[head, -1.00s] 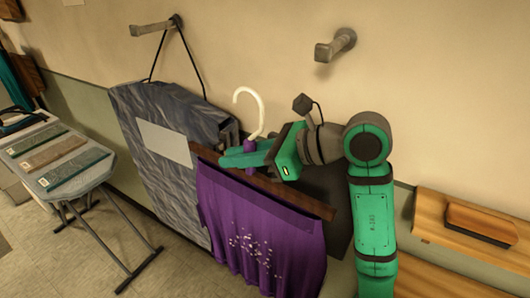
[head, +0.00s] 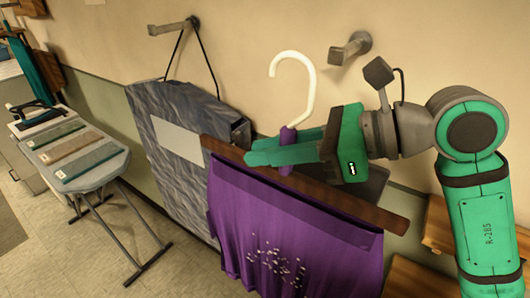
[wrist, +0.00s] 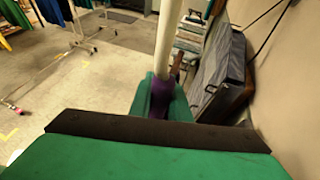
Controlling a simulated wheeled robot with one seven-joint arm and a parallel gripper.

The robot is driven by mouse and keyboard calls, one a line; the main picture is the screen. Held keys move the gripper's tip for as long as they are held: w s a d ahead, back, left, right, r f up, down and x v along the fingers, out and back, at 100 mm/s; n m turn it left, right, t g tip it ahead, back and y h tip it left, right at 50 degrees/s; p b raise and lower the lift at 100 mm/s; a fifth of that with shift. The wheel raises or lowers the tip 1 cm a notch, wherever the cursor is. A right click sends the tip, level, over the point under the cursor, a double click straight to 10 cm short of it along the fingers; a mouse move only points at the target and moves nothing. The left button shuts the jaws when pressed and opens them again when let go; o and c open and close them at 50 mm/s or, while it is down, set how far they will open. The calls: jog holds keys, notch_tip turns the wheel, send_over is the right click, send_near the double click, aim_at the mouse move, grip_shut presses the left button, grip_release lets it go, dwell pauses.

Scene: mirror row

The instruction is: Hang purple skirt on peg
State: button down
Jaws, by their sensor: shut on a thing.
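The purple skirt (head: 285,240) hangs from a dark brown wooden hanger bar (head: 300,187) with a white hook (head: 311,85) on top. My gripper (head: 286,148) is shut on the purple neck of the hanger, just below the hook. The hook stands upright, its open end to the left. In the wrist view, the purple neck (wrist: 160,98) sits between my green fingers, with the white hook stem (wrist: 168,45) above it. A bare grey peg (head: 348,50) juts from the wall, right of the hook and a little higher in the head view. I cannot tell the depth between them.
A second peg (head: 172,27) at left holds a grey bag (head: 190,165) by black straps, behind the skirt's left side. An ironing board (head: 75,155) with folded cloths stands at far left. Wooden shelves (head: 440,225) are at right.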

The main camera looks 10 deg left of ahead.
jog(key=w+d+f, duration=0.1)
jog(key=w+d, duration=0.3)
jog(key=w, duration=0.5)
jog(key=w+d, duration=0.3)
jog(key=w, duration=0.7)
jog(key=shift+d+f, duration=0.4)
dwell(1.5)
jog(key=c, duration=1)
grip_release()
jog(key=shift+s+d, duration=0.3)
jog(key=shift+d, duration=1.7)
jog(key=shift+s+d, duration=0.25)
jog(key=shift+d, duration=1.7)
jog(key=shift+s+d, duration=0.3)
jog(key=shift+d, duration=1.7)
